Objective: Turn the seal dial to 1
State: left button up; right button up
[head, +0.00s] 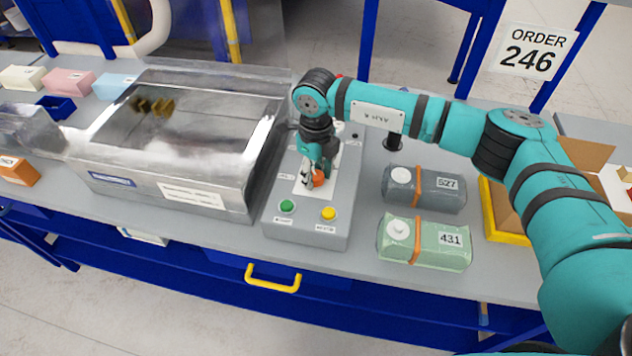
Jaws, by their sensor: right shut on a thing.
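The seal dial (318,178) is an orange knob on the light plate of a grey control panel (346,212). My right gripper (313,176) points down over the panel and is shut on the dial. The gripper covers much of the dial, so its pointer and the setting marks cannot be read. A green button (287,206) and a yellow button (328,213) sit on the panel in front of the dial. My left gripper is not in view.
A metal machine with a clear lid (180,150) stands left of the panel. A grey pack 527 (440,201) and a green pack 431 (452,257) lie to the right. A yellow tray (491,215) with an open carton is farther right. An "ORDER 246" sign (528,52) hangs behind.

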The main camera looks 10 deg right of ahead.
aim_at(316, 175)
jog(key=shift+n+b, duration=0.9)
jog(key=o, duration=1.1)
jog(key=shift+o, duration=0.2)
notch_tip(316, 175, up, 12)
